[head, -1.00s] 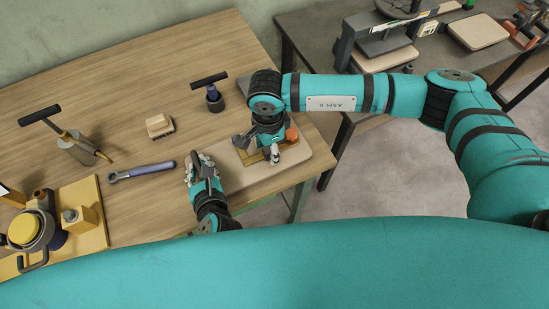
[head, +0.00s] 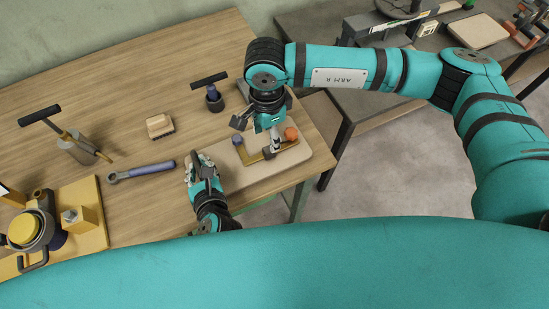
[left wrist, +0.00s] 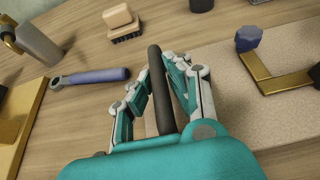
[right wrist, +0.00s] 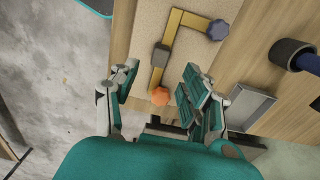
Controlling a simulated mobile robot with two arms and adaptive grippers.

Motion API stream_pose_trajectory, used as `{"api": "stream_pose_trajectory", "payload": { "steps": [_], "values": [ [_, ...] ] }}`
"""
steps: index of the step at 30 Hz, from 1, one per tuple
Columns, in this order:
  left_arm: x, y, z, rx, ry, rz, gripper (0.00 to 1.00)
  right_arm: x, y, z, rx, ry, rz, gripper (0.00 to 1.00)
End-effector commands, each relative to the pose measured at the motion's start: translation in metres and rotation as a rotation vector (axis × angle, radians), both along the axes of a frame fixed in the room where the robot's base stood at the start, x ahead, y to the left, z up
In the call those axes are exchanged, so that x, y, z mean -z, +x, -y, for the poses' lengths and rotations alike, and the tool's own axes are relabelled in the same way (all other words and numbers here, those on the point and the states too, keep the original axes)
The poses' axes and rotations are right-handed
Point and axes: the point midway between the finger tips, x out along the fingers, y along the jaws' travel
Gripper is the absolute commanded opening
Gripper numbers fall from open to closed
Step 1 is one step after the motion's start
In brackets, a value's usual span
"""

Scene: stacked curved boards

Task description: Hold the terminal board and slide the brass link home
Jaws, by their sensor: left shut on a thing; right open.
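The beige terminal board (head: 285,163) lies flat near the table's front right corner. An L-shaped brass link (right wrist: 172,48) lies on it, with a dark grey block (right wrist: 160,56) on its longer leg. A slate-blue knob (right wrist: 218,29) is at one end and an orange knob (right wrist: 160,96) at the other. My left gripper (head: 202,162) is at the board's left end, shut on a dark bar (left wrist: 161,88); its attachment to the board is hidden. My right gripper (right wrist: 160,84) is open and empty above the link, near the orange knob, and partly hides it in the head view.
A blue-handled wrench (head: 142,171), a brush (head: 159,125) and a dark T-handled tool (head: 214,98) lie or stand beyond the board. A yellow fixture (head: 88,222) is at far left. The table between them is clear. A second bench (head: 380,110) is at the right.

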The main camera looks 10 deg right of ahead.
Motion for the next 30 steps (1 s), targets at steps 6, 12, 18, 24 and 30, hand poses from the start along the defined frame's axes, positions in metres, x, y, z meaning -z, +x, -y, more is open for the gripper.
{"api": "stream_pose_trajectory", "payload": {
  "steps": [6,12,18,24,30],
  "values": [
    [-0.001,0.000,0.000,0.000,0.001,0.002,0.00,-0.005,0.001,0.000,0.000,0.000,0.002,0.47],
    [-0.001,0.000,0.000,0.000,0.001,0.002,0.00,-0.025,0.001,0.000,-0.001,0.001,0.003,0.47],
    [-0.001,0.000,0.000,0.000,0.001,0.002,0.00,-0.045,0.001,0.000,0.001,0.001,0.003,0.47],
    [-0.001,0.000,0.000,0.000,0.001,0.002,0.00,-0.064,0.001,0.000,0.000,0.001,0.002,0.47],
    [-0.001,0.000,0.000,0.000,0.001,0.002,0.00,-0.070,0.000,0.000,-0.001,0.000,0.000,0.47]
  ]
}}
